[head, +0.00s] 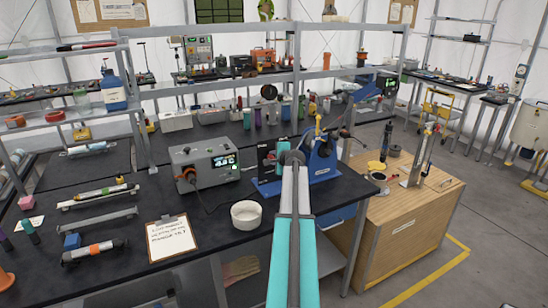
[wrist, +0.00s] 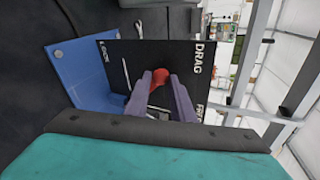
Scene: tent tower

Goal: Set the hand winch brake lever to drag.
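The hand winch (head: 321,160) is blue and stands on the black bench in the head view. A black label plate (head: 266,163) stands at its left end on a blue base (wrist: 77,75). In the wrist view this black plate (wrist: 120,60) reads LOCK, DRAG and a partly hidden word starting FR. The brake lever's red knob (wrist: 160,77) lies between the purple fingers of my gripper (wrist: 161,85), near the DRAG and FR side. The knob fills the gap, so my gripper looks shut on it. The lever's lower part is mostly hidden by the fingers.
A grey instrument box (head: 205,165) stands left of the winch, with a white bowl (head: 251,215) in front. A clipboard (head: 171,238) lies further left. A wooden cabinet (head: 410,220) adjoins on the right. Shelf posts rise behind the winch.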

